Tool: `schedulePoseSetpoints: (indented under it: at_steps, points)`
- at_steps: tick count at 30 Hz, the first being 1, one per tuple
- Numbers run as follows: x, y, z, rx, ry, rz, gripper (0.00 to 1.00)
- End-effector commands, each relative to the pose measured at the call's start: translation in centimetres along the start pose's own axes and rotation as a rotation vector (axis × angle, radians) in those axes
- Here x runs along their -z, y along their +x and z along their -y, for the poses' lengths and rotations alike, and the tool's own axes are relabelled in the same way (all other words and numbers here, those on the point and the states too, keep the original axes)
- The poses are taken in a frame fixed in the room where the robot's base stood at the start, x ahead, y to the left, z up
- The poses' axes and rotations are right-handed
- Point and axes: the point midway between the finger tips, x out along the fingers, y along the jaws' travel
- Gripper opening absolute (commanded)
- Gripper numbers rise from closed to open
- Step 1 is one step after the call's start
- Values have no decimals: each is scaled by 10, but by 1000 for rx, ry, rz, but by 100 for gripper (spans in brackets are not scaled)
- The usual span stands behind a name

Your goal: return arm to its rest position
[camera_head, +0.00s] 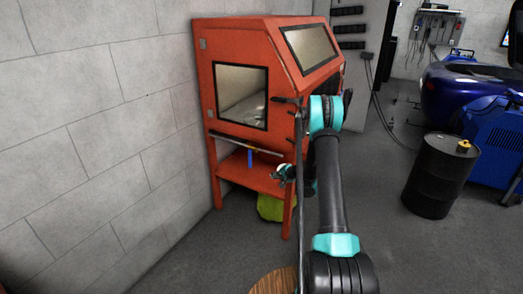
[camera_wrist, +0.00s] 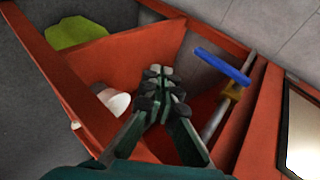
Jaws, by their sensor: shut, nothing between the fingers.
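My gripper (camera_wrist: 160,84) is in the middle of the wrist view, its dark fingertips together and nothing between them. It points down toward the lower part of the orange cabinet (camera_head: 229,168). In the head view my arm reaches forward, dark with teal joints, beside the cabinet's right front; the gripper itself is mostly hidden there. In the wrist view, the cabinet's orange frame (camera_wrist: 70,85) surrounds the fingers. I cannot tell whether the fingers touch it.
A blue handle (camera_wrist: 222,62) sits on a metal pipe close right of my fingers. A white cup-like object (camera_wrist: 113,102) is at left. A yellow-green bag (camera_head: 270,207) lies under the cabinet. A black barrel (camera_head: 437,180) stands right; open floor lies between.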

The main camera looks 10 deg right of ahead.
Motion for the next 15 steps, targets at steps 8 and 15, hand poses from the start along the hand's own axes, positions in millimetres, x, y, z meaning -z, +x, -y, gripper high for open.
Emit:
schedulePoseSetpoints:
  at_steps: [8, 15]
  points:
    - [-22, -62, 49, -88, -119, 28, 0]
    - [-54, -128, 81, -178, -237, 56, 0]
